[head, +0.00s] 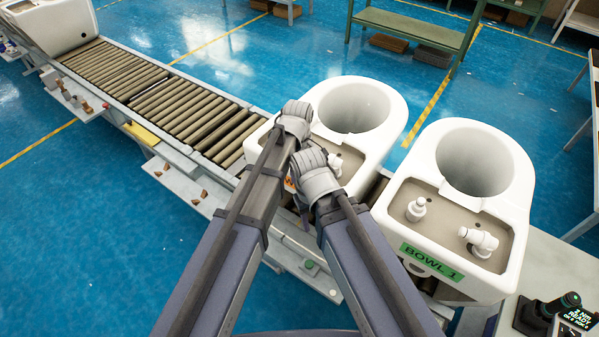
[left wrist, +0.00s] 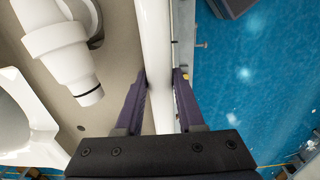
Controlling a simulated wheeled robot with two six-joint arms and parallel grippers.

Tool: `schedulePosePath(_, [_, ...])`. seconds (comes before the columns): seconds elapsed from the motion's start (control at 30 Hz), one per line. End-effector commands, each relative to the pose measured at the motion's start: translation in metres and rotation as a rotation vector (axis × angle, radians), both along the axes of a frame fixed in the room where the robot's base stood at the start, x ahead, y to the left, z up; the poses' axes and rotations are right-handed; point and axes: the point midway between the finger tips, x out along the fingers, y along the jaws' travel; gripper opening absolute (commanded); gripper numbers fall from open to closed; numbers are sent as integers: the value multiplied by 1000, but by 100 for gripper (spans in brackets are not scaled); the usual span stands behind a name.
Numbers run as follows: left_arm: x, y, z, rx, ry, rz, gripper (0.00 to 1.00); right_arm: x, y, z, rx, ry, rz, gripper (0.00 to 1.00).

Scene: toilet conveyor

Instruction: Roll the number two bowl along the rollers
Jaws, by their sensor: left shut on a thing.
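The middle white bowl (head: 388,132) sits on the rollers. My arms cover its front; a scrap of its orange label shows, its number hidden. My left gripper (left wrist: 162,78) is shut on the bowl's white edge wall (left wrist: 155,40), one finger on each side. In the head view my left wrist (head: 295,118) is over the bowl's left side. My right wrist (head: 318,177) is over its front; the right fingers are hidden.
BOWL 1 (head: 515,190), with a green label, stands close on the right. The rollers (head: 170,100) run clear to the upper left, up to another white bowl (head: 45,25) at the far end. A control panel (head: 560,315) with a joystick is at lower right.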

Motion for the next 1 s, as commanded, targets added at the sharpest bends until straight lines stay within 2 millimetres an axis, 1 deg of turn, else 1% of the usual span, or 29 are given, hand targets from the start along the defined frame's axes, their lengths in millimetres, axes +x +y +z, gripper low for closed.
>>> schedulePosePath(0.03, [2,0,0,1,-6,0,0,0,0,0,0,0,0,50])
schedulePosePath(0.5, [2,0,0,0,-5,0,0,0,0,0,0,0,0,50])
schedulePosePath(0.53, [2,0,0,0,-5,0,41,0,0,0,0,0,0,50])
schedulePosePath(0.77, [1,0,0,0,-3,0,67,0,0,0,0,0,0,50])
schedulePosePath(1.0, [0,0,0,0,-1,0,68,0,0,0,0,0,0,50])
